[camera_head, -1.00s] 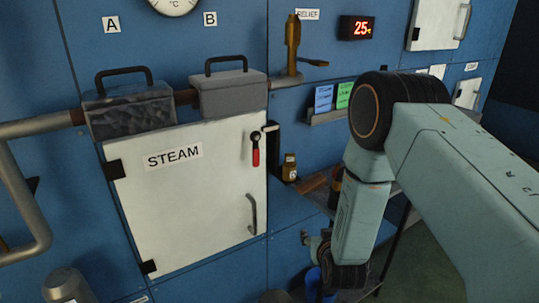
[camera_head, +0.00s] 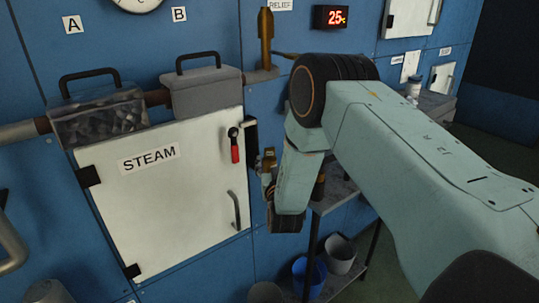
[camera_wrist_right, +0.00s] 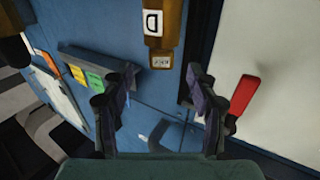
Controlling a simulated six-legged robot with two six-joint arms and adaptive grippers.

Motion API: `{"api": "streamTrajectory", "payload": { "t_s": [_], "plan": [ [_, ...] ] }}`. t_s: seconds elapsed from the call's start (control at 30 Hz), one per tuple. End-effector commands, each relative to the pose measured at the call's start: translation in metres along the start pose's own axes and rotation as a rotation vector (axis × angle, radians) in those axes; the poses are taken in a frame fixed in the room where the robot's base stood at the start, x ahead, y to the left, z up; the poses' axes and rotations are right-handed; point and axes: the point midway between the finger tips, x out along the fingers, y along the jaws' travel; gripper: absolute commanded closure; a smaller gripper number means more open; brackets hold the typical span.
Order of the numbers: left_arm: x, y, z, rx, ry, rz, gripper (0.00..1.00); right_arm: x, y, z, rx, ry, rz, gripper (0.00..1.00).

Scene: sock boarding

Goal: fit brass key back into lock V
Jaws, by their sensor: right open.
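My right gripper (camera_wrist_right: 160,86) is open, with its two dark fingers apart and nothing between them. A brass-coloured body with a white tag marked D (camera_wrist_right: 160,28) is beyond the fingertips at the top of the right wrist view, apart from them. It also shows as a small brass piece (camera_head: 268,156) right of the STEAM door in the head view, where my right wrist partly hides it. I cannot tell whether it is the key or a lock. No lock marked V can be read. My left gripper is out of view.
The white STEAM door (camera_head: 160,205) has a red lever (camera_head: 235,148), also close to the right finger in the wrist view (camera_wrist_right: 243,96). A brass relief fitting (camera_head: 265,35) stands above. A blue bucket (camera_head: 308,280) and grey bucket (camera_head: 340,254) are below right.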

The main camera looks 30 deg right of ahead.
Motion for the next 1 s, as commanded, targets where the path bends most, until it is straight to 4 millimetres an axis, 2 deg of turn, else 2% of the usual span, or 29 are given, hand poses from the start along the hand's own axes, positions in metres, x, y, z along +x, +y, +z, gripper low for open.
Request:
{"api": "streamTrajectory", "payload": {
  "t_s": [0.4,0.53,0.77,1.0],
  "plan": [
    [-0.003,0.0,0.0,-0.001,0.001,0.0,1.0,0.05,0.005,0.001,-0.001,0.0,-0.004,0.42],
    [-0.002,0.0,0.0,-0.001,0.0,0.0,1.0,0.057,0.003,0.001,-0.001,-0.001,-0.006,0.42],
    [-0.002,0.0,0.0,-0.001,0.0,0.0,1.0,0.058,0.002,0.001,-0.001,-0.002,-0.007,0.42],
    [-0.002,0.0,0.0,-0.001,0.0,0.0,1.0,0.058,0.003,0.001,-0.001,-0.002,-0.007,0.61]
  ]
}}
